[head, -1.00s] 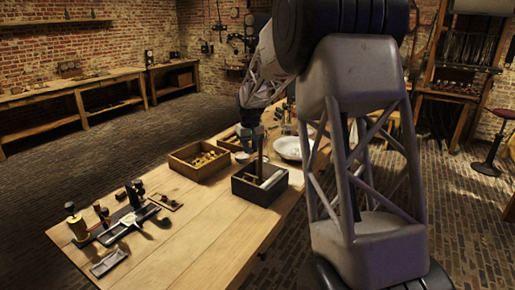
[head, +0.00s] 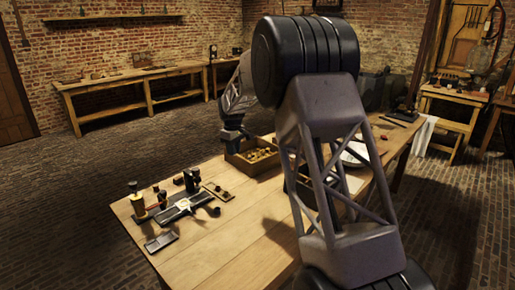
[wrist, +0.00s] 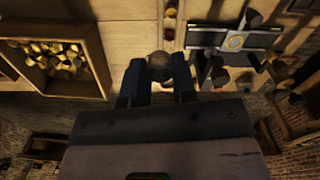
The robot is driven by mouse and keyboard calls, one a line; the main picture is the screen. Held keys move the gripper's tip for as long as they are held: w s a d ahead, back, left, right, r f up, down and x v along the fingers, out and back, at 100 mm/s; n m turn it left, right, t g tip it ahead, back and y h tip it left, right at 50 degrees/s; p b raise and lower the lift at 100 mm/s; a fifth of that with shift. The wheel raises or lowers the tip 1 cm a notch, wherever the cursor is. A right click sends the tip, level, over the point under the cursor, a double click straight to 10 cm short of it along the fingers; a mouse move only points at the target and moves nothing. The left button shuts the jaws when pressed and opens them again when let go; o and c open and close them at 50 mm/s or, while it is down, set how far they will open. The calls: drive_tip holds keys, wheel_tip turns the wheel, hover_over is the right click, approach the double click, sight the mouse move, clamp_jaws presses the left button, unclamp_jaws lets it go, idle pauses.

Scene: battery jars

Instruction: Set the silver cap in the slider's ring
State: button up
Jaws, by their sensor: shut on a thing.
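My gripper (wrist: 157,82) is shut on a round, dull grey-brown piece, which I take for the silver cap (wrist: 159,66), held between the fingertips in the wrist view. In the head view my gripper (head: 233,140) hangs above the table by the wooden tray, and the cap cannot be made out there. The slider (head: 180,208) is a pale metal cross-piece on a dark rail at the table's left part. Its pale ring (wrist: 235,42) shows in the wrist view, right of and apart from the cap.
The wooden tray (head: 231,159) holds several brass pieces. A small board (head: 218,192) with knobs lies beside the slider. Dark posts (head: 190,181) and a brass post with a black knob (head: 137,203) stand around the rail. A small metal tray (head: 161,241) lies in front. The front table planks are clear.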

drive_tip(key=a+f+n, duration=0.3)
drive_tip(key=a+n, duration=0.3)
drive_tip(key=a, duration=1.3)
drive_tip(key=shift+n, duration=0.4)
drive_tip(key=s+a+f, duration=0.1)
drive_tip(key=s+f, duration=0.1)
drive_tip(key=f, duration=0.1)
drive_tip(key=s+a+f, duration=0.1)
drive_tip(key=s+f, duration=0.1)
drive_tip(key=f, duration=0.2)
drive_tip(key=s+a+f, duration=0.1)
drive_tip(key=s+f, duration=0.1)
drive_tip(key=f, duration=0.1)
drive_tip(key=shift+s+a+f, duration=0.15)
drive_tip(key=shift+s+f, duration=0.1)
drive_tip(key=shift+s, duration=0.15)
drive_tip(key=shift+f, duration=0.2)
drive_tip(key=shift+f, duration=2.7)
drive_tip(key=shift+r, duration=1.6)
